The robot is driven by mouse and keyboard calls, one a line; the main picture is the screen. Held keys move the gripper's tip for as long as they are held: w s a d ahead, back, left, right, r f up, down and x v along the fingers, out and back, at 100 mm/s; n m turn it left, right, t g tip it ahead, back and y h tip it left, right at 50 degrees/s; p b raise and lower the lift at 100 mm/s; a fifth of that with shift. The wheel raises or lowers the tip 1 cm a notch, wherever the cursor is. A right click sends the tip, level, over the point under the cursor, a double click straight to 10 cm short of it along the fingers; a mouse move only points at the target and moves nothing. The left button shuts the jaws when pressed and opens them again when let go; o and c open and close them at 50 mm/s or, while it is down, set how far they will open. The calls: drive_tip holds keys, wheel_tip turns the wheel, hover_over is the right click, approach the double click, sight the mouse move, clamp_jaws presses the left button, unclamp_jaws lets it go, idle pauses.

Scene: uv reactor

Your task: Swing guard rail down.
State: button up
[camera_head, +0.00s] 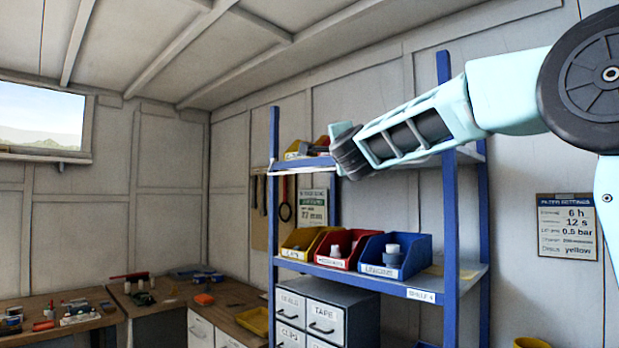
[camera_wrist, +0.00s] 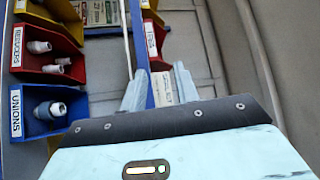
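The guard rail looks like a thin white bar (camera_head: 300,164) along the front of the upper shelf. It also shows in the wrist view (camera_wrist: 126,40), running toward my fingers. My gripper (camera_wrist: 160,85) is open, its two grey fingers apart. The bar's near end appears beside the left finger; I cannot tell whether they touch. In the head view my gripper (camera_head: 337,148) is at the upper shelf, near the visible right end of the bar and hiding what lies behind it.
The blue shelf rack (camera_head: 450,200) has posts close to my arm. Its middle shelf holds yellow, red (camera_head: 343,249) and blue (camera_head: 395,257) bins of fittings. A drawer cabinet (camera_head: 325,312) stands below. Workbenches (camera_head: 60,325) line the left. The wall at right is clear except for a notice (camera_head: 567,228).

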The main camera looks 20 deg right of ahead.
drive_tip(key=shift+a, duration=0.1)
drive_tip(key=s+a+f+n+g+y, duration=0.25)
drive_tip(key=a+f+n+y, duration=0.7)
drive_tip(key=a+f, duration=0.65)
drive_tip(key=s+a+f+n+g+y+b, duration=0.1)
drive_tip(key=s+a+f+n+g+y, duration=0.2)
drive_tip(key=s+a+f+n+g, duration=0.65)
drive_tip(key=s+a+f+n, duration=0.15)
drive_tip(key=s+f, duration=0.5)
drive_tip(key=s+a+f+n+g, duration=0.1)
drive_tip(key=s+a+f+g, duration=0.15)
drive_tip(key=s+f, duration=0.45)
drive_tip(key=s+d+f+n+g+h, duration=0.2)
drive_tip(key=s+f, duration=0.3)
drive_tip(key=s, duration=0.3)
drive_tip(key=s+d+f+n+g+h+b, duration=0.1)
drive_tip(key=s+d+f+n+g+h, duration=0.1)
drive_tip(key=s+f, duration=0.4)
drive_tip(key=s+d+n, duration=0.1)
drive_tip(key=s+d, duration=0.1)
drive_tip(key=s, duration=0.1)
drive_tip(key=shift+d+f+n+g, duration=0.15)
drive_tip(key=shift+d+n+g, duration=0.05)
drive_tip(key=shift+n+g, duration=0.15)
drive_tip(key=shift+w+h, duration=0.1)
drive_tip(key=shift+h, duration=0.15)
